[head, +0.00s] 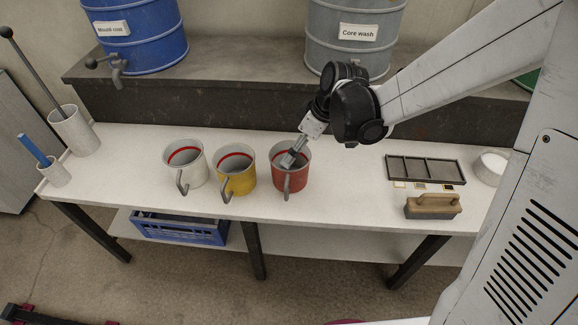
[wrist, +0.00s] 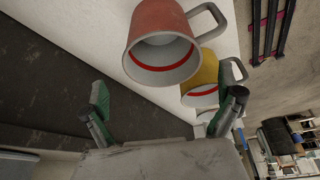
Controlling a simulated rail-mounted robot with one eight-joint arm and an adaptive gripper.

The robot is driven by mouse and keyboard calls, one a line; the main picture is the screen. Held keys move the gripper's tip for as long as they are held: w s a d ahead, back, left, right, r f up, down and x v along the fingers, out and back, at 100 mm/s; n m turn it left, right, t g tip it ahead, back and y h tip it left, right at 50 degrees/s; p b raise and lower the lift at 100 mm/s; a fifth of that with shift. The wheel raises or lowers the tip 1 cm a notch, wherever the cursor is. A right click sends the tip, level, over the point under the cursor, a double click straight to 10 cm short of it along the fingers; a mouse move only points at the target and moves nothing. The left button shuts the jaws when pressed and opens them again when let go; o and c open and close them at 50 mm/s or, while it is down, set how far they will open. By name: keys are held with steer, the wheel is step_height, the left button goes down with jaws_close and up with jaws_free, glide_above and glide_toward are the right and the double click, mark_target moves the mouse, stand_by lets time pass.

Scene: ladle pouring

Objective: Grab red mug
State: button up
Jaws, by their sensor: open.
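The red mug (head: 290,172) stands upright on the white table, rightmost of three mugs, its handle toward the front. It also shows in the wrist view (wrist: 160,22), at the top, with its open mouth and a red line inside. My gripper (head: 291,158) is open and overlaps the red mug's rim in the head view. In the wrist view its two green-padded fingers (wrist: 168,102) are spread apart with nothing between them, and the red mug lies beyond the fingertips. I cannot tell whether the gripper touches the mug.
A yellow mug (head: 236,173) and a white mug (head: 186,165) stand left of the red mug. A divided dark tray (head: 426,170) and a wooden-handled brush (head: 432,206) lie at the right. A dark raised ledge (head: 230,105) with drums runs behind. The table between red mug and tray is clear.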

mark_target(290, 175)
steer(key=shift+b+x, duration=1.15)
steer(key=shift+x, duration=1.85)
steer(key=shift+s+a+r, duration=0.1)
steer(key=shift+s+a, duration=0.05)
steer(key=c, duration=1.6)
